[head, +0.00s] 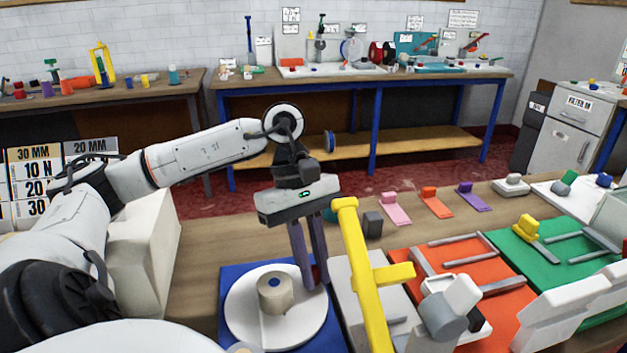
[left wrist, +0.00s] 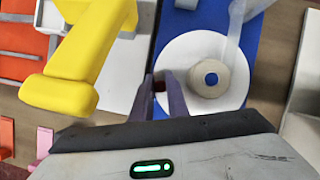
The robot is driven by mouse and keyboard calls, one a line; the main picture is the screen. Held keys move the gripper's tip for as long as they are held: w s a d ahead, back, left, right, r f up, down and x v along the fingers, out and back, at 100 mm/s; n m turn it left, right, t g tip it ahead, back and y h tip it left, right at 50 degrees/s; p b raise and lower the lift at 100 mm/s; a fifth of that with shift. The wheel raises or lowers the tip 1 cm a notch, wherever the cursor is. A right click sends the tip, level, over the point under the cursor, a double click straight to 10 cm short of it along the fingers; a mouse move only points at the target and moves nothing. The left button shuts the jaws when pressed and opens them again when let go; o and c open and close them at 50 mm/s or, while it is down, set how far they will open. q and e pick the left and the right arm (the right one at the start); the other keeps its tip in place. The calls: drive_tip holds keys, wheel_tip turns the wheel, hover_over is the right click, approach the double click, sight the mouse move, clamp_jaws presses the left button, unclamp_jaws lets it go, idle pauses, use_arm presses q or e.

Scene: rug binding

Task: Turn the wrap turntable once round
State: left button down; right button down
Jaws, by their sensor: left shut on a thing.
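The wrap turntable (head: 245,318) is a white disc on a blue base (head: 228,275), at the bottom middle of the head view. A beige roll or cylinder with a blue centre (head: 276,292) stands on the disc. My left gripper (head: 315,280) reaches down at the disc's right far edge, its fingers shut on a small dark red peg that is mostly hidden between them. The left wrist view shows the disc (left wrist: 190,50), the roll (left wrist: 218,80) and the fingers (left wrist: 160,85) around the peg at the disc's rim. My right gripper is not in view.
A yellow post with an arm (head: 362,270) stands close to the right of my left gripper. An orange mat (head: 450,255) and a green mat (head: 530,265) with grey bars lie further right. Pink, orange and purple pieces (head: 435,203) lie behind them.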

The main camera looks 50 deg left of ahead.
use_arm(q)
drive_tip(key=c, duration=1.7)
unclamp_jaws()
drive_tip(key=p+v, duration=0.1)
drive_tip(key=v, duration=0.9)
drive_tip(key=shift+a+r+p, duration=0.1)
drive_tip(key=shift+r+p, duration=0.05)
drive_tip(key=shift+p, duration=0.15)
